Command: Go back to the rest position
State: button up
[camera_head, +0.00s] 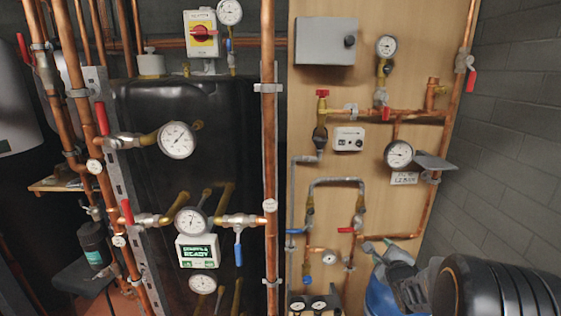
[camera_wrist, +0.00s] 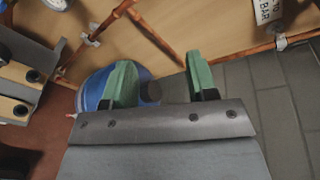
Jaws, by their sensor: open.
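My gripper (camera_wrist: 161,76) shows in the wrist view with its two green fingers spread apart and nothing between them. In the head view my gripper (camera_head: 377,244) is at the lower right, in front of the wooden panel and above a blue tank. My dark arm reaches in from the lower right corner. In the wrist view the blue tank (camera_wrist: 90,92) shows behind and beside the left finger; I cannot tell whether they touch.
The wooden panel (camera_head: 335,95) carries copper pipes, gauges and valves close to my gripper. A blue-handled valve (camera_head: 238,254) and a green display (camera_head: 197,251) are further left. A grey block wall (camera_head: 515,130) stands at the right.

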jog(key=s+a+f+n+g+h, duration=0.1)
jog(key=s+f+n+g+h, duration=0.1)
jog(key=s+f+n+g, duration=0.55)
jog(key=s+a+r+n+g+y, duration=0.3)
jog(key=s+a+r+n, duration=0.8)
jog(key=s+a+n, duration=0.3)
jog(key=s+n, duration=0.2)
jog(key=n, duration=0.1)
jog(key=shift+a+g, duration=0.25)
jog(key=shift+g, duration=0.1)
